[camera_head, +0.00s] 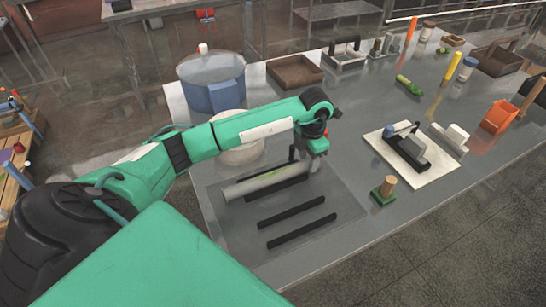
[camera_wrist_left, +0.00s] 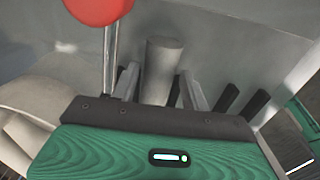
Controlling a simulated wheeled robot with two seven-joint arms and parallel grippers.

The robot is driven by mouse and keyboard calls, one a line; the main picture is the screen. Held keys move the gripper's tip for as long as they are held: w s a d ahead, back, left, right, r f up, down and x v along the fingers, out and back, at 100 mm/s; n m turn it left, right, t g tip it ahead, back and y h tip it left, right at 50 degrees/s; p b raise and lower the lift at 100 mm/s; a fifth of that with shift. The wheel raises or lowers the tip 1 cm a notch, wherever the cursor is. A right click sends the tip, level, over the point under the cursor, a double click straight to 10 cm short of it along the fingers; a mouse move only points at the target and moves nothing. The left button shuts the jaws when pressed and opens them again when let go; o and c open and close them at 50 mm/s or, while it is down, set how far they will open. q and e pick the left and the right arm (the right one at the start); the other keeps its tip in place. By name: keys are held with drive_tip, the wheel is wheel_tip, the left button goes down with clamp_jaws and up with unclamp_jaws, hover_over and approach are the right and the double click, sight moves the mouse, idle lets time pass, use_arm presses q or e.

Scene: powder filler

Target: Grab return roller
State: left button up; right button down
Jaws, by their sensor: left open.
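The return roller (camera_head: 262,183), a long grey cylinder, lies across dark bars on a grey mat. My left gripper (camera_head: 314,163) is at the right end of the roller, pointing down. In the left wrist view the roller (camera_wrist_left: 163,66) shows between the two spread grey fingers of the left gripper (camera_wrist_left: 160,88). The jaws are open, and I cannot tell whether either finger touches the roller. My right gripper is not in view.
Dark bars (camera_head: 295,230) lie on the mat (camera_head: 240,235) in front of the roller. A red ball on a metal rod (camera_wrist_left: 98,8) stands close to the left finger in the wrist view. A blue-and-clear hopper (camera_head: 212,85) stands behind my arm. A wooden-handled green block (camera_head: 384,190) sits to the right.

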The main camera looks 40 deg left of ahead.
use_arm(q)
drive_tip(key=shift+f, duration=1.05)
clamp_jaws()
drive_tip(key=shift+r, duration=0.1)
